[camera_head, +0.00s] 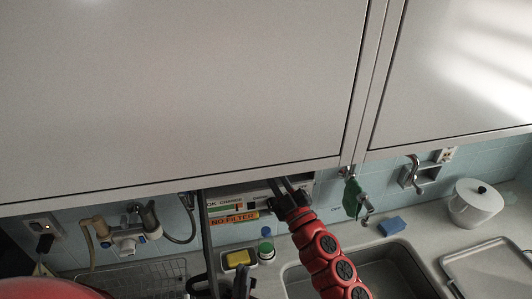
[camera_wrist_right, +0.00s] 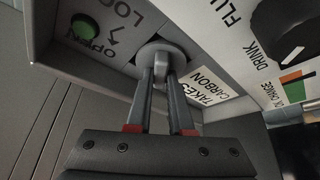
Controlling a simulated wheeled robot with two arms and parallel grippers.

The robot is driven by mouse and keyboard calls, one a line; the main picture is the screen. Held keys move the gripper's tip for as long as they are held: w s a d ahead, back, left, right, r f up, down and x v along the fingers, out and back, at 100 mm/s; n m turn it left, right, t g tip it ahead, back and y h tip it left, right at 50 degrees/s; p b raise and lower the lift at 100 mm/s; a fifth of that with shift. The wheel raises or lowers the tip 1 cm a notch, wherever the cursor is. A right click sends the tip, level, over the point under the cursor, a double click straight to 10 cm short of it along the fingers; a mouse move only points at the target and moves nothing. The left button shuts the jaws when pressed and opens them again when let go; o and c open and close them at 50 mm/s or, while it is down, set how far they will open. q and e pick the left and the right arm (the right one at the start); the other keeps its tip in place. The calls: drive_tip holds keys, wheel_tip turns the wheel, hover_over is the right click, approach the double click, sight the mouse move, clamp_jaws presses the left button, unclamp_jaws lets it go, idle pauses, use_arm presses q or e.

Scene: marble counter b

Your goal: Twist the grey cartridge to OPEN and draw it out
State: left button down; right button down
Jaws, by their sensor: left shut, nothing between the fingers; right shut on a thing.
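The grey cartridge (camera_wrist_right: 172,52) shows in the right wrist view as a round end with a raised tab, seated in the underside of a grey unit. OPEN, LOCK and an arrow are printed beside it. My right gripper (camera_wrist_right: 162,75) is shut on the cartridge, one finger on each side of the tab. In the head view my right gripper (camera_head: 281,186) reaches up under the cabinet, and the cartridge is hidden there. My left gripper (camera_head: 205,200) is shut and empty, in front of the unit's left side.
The filter unit (camera_head: 232,214) carries a "NO FILTER" label. A green dot (camera_wrist_right: 85,27) sits by OPEN, and a black knob (camera_wrist_right: 286,35) is on the unit's face.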

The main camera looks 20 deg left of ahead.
drive_tip(key=shift+w, duration=0.1)
idle(0.3)
drive_tip(key=n+g+p, duration=0.1)
drive_tip(key=n, duration=0.2)
drive_tip(key=shift+g+p, duration=0.3)
drive_tip(key=shift+p, duration=0.1)
idle(1.1)
drive_tip(key=shift+s+d+f+p, duration=0.15)
drive_tip(key=shift+s+f+p, duration=0.1)
drive_tip(key=shift+p, duration=0.1)
drive_tip(key=shift+s+d, duration=0.2)
drive_tip(key=shift+s, duration=0.1)
